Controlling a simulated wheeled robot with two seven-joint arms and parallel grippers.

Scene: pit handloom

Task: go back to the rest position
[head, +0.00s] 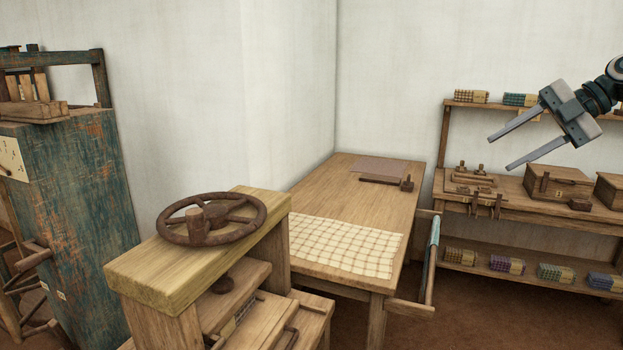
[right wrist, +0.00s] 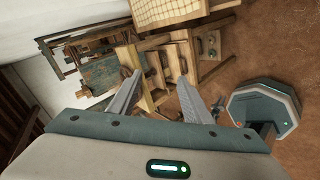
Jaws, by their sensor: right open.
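My right gripper (head: 498,152) is raised at the upper right of the head view, in front of the wall and the shelf unit. Its two fingers are apart and nothing is between them. In the right wrist view the two fingers (right wrist: 160,100) also stand apart and empty, with wooden furniture and brown floor beyond them. My left gripper shows in neither view.
A wooden stand with a handwheel (head: 212,218) is in front. Behind it is a table (head: 330,195) with a checked cloth (head: 345,247). A shelf unit (head: 520,188) with boxes and cloth bundles stands right. A worn blue-green cabinet (head: 75,200) stands left.

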